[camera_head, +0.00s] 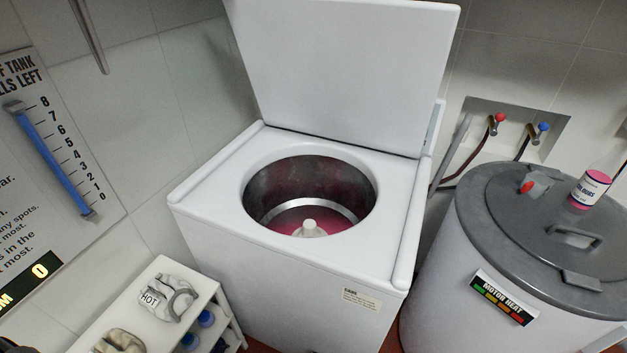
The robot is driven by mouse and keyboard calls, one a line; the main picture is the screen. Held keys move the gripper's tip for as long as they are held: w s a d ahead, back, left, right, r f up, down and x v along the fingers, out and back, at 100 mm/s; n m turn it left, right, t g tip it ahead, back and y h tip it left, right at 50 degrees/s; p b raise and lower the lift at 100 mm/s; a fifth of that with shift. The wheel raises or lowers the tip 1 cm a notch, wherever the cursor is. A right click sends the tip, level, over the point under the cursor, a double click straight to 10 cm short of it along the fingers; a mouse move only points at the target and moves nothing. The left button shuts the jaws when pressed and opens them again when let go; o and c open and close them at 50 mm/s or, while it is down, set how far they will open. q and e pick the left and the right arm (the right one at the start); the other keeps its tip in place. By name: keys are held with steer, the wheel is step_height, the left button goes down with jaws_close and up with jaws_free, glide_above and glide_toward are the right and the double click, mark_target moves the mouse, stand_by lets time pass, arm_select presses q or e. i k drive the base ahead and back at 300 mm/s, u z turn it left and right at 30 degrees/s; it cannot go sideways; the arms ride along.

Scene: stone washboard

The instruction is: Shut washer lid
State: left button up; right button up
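A white top-loading washer (290,285) stands in the middle of the view. Its white lid (345,75) is raised, standing nearly upright at the back edge of the top. The round drum opening (310,195) is uncovered, with a metal wall, pinkish-red contents and a pale central post. Neither of my grippers shows in the view.
A grey-lidded round tank (540,245) with a pink-and-white bottle (588,188) on top stands close on the right. Wall taps (517,128) are behind right.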

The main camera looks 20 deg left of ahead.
mark_target(367, 73)
steer(key=z, duration=2.7)
steer(key=i, duration=0.55)
steer(key=u, duration=2.35)
steer(key=i, duration=0.5)
steer(key=z, duration=0.2)
